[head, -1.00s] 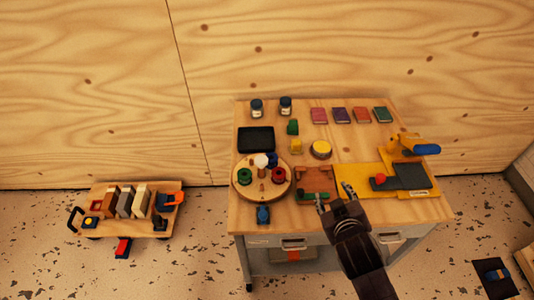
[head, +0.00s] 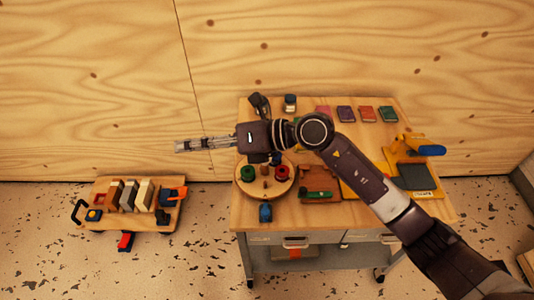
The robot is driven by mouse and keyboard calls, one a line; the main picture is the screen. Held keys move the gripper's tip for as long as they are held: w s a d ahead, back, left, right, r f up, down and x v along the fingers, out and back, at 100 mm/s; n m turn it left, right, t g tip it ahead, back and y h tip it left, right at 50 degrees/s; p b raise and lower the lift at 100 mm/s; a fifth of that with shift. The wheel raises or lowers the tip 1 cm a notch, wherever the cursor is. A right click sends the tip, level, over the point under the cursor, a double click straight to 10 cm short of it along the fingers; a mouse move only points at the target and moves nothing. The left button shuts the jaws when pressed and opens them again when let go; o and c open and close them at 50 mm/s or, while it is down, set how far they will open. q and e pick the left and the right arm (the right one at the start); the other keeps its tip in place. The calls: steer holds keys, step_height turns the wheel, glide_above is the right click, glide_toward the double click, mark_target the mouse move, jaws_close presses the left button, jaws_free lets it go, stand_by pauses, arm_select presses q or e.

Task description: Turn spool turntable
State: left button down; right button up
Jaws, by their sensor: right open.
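The round wooden spool turntable (head: 266,190) sits on the left part of the workbench. My right gripper (head: 178,146) is open and empty. It points left, past the bench's left edge and in front of the plywood wall, left of the turntable and apart from it. My left gripper is not in view.
A blue piece (head: 265,212) stands just in front of the turntable. A brown tray (head: 325,196) lies to its right. Several small books (head: 367,114) and a jar (head: 290,103) stand at the back. A low wooden cart (head: 103,223) with blocks stands on the floor at left.

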steer(key=w+d+f+n+h, duration=0.2)
steer(key=w+d+f+h, duration=0.25)
steer(key=d+f, duration=0.2)
steer(key=t+h, duration=0.1)
steer(key=h, duration=0.6)
glide_toward(265, 166)
steer(key=w+f, duration=0.1)
steer(key=w+a+f, duration=0.1)
steer(key=f, duration=0.1)
steer(key=w+a+f+p, duration=0.1)
steer(key=shift+f, duration=0.4)
jaws_close()
